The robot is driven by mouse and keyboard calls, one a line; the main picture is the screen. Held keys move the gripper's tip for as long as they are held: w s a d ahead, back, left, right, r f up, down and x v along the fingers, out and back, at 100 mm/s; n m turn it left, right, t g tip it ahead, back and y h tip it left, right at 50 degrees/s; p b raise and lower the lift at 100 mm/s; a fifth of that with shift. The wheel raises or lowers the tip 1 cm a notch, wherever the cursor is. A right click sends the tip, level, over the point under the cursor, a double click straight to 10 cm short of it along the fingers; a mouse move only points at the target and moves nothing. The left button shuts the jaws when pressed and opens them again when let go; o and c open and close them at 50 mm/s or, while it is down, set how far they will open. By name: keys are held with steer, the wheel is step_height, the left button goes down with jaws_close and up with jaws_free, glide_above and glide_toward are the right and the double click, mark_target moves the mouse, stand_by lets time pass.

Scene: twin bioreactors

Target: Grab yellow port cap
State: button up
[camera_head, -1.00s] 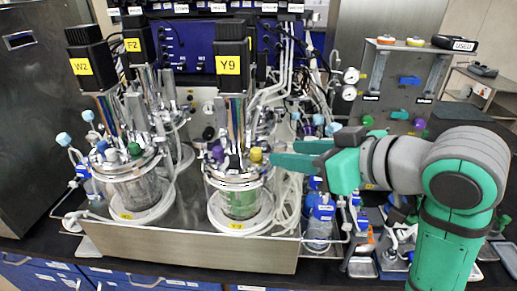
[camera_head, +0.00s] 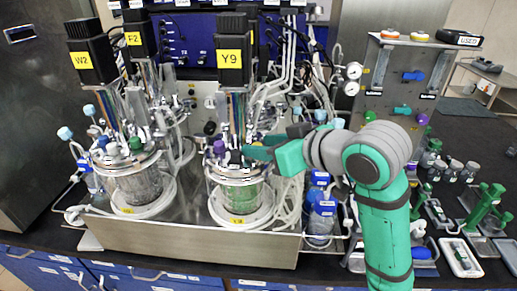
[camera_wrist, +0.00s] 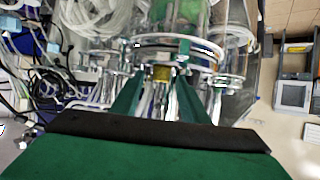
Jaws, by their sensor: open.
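The yellow port cap (camera_wrist: 161,73) shows in the wrist view, on the lid of a glass vessel, near the middle between my two green fingers. The fingers stand apart on either side of it; whether they touch it I cannot tell. In the head view my gripper (camera_head: 258,151) reaches from the right to the lid of the Y9 vessel (camera_head: 238,198) and covers the spot where the yellow cap sits. A purple cap (camera_head: 219,147) is on the same lid, just left of my fingertips. My gripper is open.
The Y9 motor (camera_head: 231,60) stands above the lid. Tubing (camera_head: 290,200) hangs right of the vessel, near my gripper. The W2 vessel (camera_head: 135,185) stands to the left in the same metal tray (camera_head: 190,243). Bottles (camera_head: 322,205) and green tools (camera_head: 487,205) are at right.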

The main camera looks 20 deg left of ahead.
steer(key=shift+a, duration=0.25)
steer(key=shift+d, duration=0.1)
jaws_close()
